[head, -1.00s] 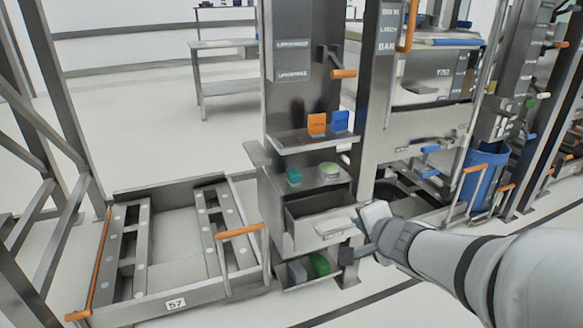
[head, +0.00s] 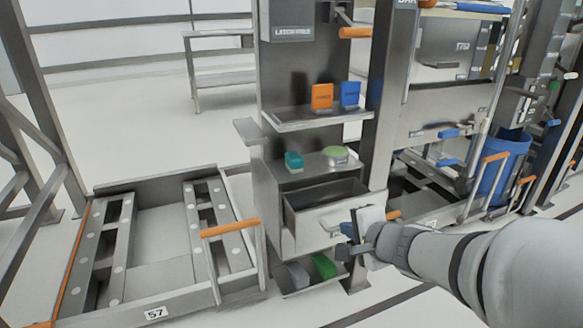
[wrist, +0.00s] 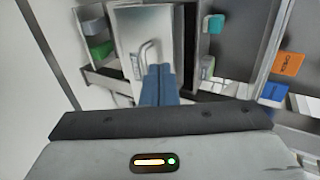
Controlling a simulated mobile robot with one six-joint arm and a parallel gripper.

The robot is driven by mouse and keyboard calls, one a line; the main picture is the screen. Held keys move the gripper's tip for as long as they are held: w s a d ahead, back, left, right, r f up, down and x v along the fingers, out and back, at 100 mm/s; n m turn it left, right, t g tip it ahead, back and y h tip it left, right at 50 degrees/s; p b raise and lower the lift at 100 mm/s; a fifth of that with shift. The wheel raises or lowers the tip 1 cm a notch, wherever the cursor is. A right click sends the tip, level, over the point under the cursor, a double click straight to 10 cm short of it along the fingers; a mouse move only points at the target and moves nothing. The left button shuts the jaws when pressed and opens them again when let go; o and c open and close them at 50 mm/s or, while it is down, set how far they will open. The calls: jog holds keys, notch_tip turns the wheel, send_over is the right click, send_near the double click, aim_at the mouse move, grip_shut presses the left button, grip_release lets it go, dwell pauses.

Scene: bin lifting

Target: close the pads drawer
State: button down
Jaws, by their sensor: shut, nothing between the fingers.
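One grey metal drawer (head: 312,226) stands pulled out of the narrow cabinet, below the shelf with the teal block. I take it as the pads drawer; I cannot read a label on it. Its inside looks empty from here. In the wrist view its pale front (wrist: 133,36) fills the upper middle, with a bar handle (wrist: 146,50) on it. My gripper (head: 345,230) is at the right part of the drawer front. Its blue fingers (wrist: 158,72) are shut with nothing between them and point at the front near the handle. I cannot tell whether they touch it.
A green block (head: 324,266) lies below the drawer. A low frame with an orange handle (head: 230,228) is at left.

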jog(key=w, duration=0.1)
jog(key=p, duration=0.9)
send_near(315, 211)
jog(key=f, duration=0.2)
jog(key=x, duration=0.4)
jog(key=shift+w+a+r, duration=0.15)
jog(key=shift+w, duration=0.2)
jog(key=shift+w+a+r+b, duration=0.15)
jog(key=shift+w+b, duration=0.2)
jog(key=shift+w, duration=0.25)
jog(key=shift+w, duration=0.1)
jog(key=w+a+p, duration=0.4)
jog(key=w+p, duration=0.1)
jog(key=w, duration=0.7)
jog(key=shift+r, duration=0.1)
